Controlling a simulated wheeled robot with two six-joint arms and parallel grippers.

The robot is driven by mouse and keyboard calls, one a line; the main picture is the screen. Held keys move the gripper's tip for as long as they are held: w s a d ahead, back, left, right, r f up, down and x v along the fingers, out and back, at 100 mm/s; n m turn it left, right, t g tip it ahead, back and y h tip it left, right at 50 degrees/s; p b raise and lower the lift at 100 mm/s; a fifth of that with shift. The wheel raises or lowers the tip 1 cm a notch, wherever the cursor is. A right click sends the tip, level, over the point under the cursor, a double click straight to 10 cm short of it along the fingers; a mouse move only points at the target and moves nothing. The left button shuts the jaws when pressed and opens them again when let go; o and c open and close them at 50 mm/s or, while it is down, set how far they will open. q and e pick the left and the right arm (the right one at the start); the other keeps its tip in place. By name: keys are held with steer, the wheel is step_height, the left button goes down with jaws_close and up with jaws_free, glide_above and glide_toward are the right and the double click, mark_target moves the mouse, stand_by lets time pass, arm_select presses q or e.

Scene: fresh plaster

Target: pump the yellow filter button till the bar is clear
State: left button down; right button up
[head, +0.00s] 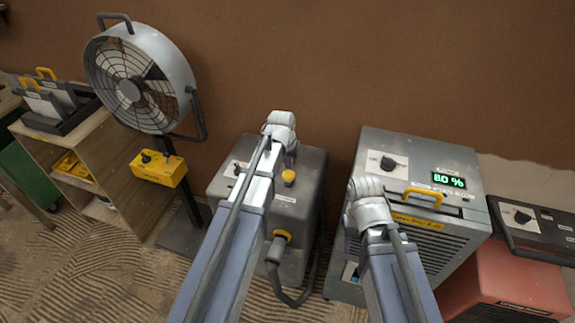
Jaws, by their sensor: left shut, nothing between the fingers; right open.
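The yellow filter button (289,177) stands on top of a grey boxy machine (310,205) in the middle of the head view. A dark knob and a yellow hose fitting are also on this machine. My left gripper (290,158) is shut and empty, just behind the button in the picture; I cannot tell whether it touches it. My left arm covers part of the machine's top. I cannot make out the bar. My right gripper (350,226) is open and empty, between the grey machine and the dehumidifier; its fingers are mostly hidden by its own wrist.
The dehumidifier (465,220) at the right has a dark knob, a yellow handle and a green percent display (449,179). A red heater (515,280) stands beside it. A fan (135,80) with a yellow control box (158,168) and a wooden shelf (110,180) stand left.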

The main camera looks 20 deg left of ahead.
mark_target(289, 176)
arm_select(q)
steer(key=shift+f+b, duration=1.05)
steer(key=shift+f, duration=0.5)
step_height(289, 176, down, 3)
steer(key=b, duration=0.3)
steer(key=shift+s+r, duration=0.15)
steer(key=shift+r, duration=0.05)
steer(key=shift+r+p, duration=0.5)
steer(key=shift+p, duration=0.25)
steer(key=w+p+v, duration=0.1)
steer(key=p+v, duration=1.1)
steer(key=v, duration=0.1)
steer(key=shift+p, duration=0.3)
steer(key=shift+d, duration=0.1)
